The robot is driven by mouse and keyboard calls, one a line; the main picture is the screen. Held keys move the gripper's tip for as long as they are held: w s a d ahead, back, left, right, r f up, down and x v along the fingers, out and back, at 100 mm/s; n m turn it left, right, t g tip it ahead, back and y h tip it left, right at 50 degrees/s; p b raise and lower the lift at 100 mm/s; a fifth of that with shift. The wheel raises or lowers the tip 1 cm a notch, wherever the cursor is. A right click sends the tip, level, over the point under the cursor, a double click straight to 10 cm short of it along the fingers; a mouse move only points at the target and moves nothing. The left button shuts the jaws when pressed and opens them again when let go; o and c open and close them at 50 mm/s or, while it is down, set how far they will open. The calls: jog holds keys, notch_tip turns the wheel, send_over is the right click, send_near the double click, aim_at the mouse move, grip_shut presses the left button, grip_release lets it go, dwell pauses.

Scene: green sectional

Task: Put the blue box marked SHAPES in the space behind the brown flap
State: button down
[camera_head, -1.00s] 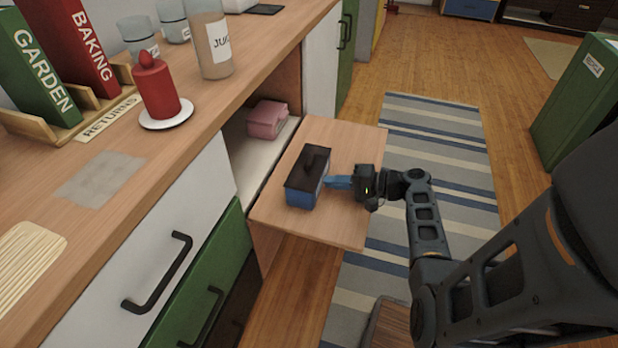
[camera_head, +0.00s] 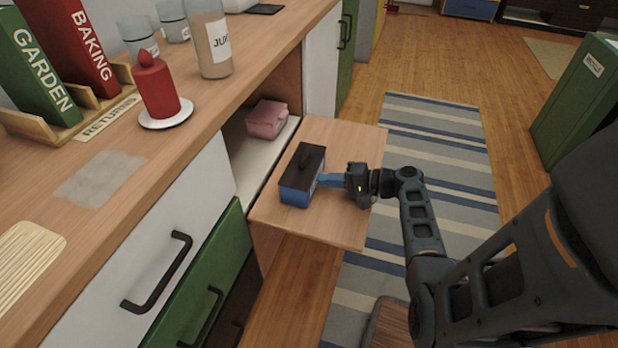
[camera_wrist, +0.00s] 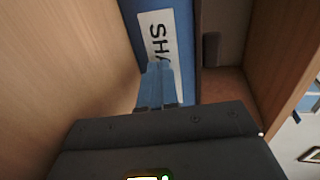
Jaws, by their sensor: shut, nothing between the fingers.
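The blue box (camera_head: 296,196) with a dark lid and handle stands upright on the lowered brown flap (camera_head: 340,225), near the cabinet opening. Its white label, reading "SHA", shows in the wrist view (camera_wrist: 159,50). My gripper (camera_head: 330,181) is shut and empty. Its blue fingertips are at the box's labelled side, and they also show against the box in the wrist view (camera_wrist: 157,85). Whether they touch it is hard to tell. The space behind the flap (camera_head: 245,165) has a pale floor. A pink box (camera_head: 267,119) sits inside it towards the far end.
The counter above the opening holds a red candle (camera_head: 158,90) on a white plate, a juice jar (camera_head: 211,45), glasses and a book rack. A white drawer front (camera_head: 160,240) is beside the opening. A striped rug (camera_head: 440,150) covers the floor.

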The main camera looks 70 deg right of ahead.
aim_at(305, 174)
jog(key=shift+w+r+b+x, duration=0.1)
jog(key=shift+r+b+x, duration=0.3)
jog(key=shift+x, duration=1.4)
jog(key=shift+w+r+b+x, duration=0.15)
jog(key=shift+r+x, duration=0.3)
jog(key=shift+x, duration=1.3)
jog(key=shift+w+r+b+x, duration=0.1)
jog(key=shift+r+b+x, duration=0.3)
jog(key=shift+x, duration=1.4)
jog(key=shift+w+r+b+x, duration=0.1)
jog(key=shift+r+b+x, duration=0.35)
jog(key=shift+x, duration=1.25)
jog(key=shift+w+r+b+x, duration=0.1)
jog(key=shift+r+b+x, duration=0.4)
jog(key=shift+x, duration=1.2)
jog(key=shift+w+r+b+x, duration=0.1)
jog(key=shift+r+b+x, duration=0.35)
jog(key=shift+x, duration=1.25)
jog(key=shift+a+f, duration=0.15)
jog(key=shift+a, duration=0.05)
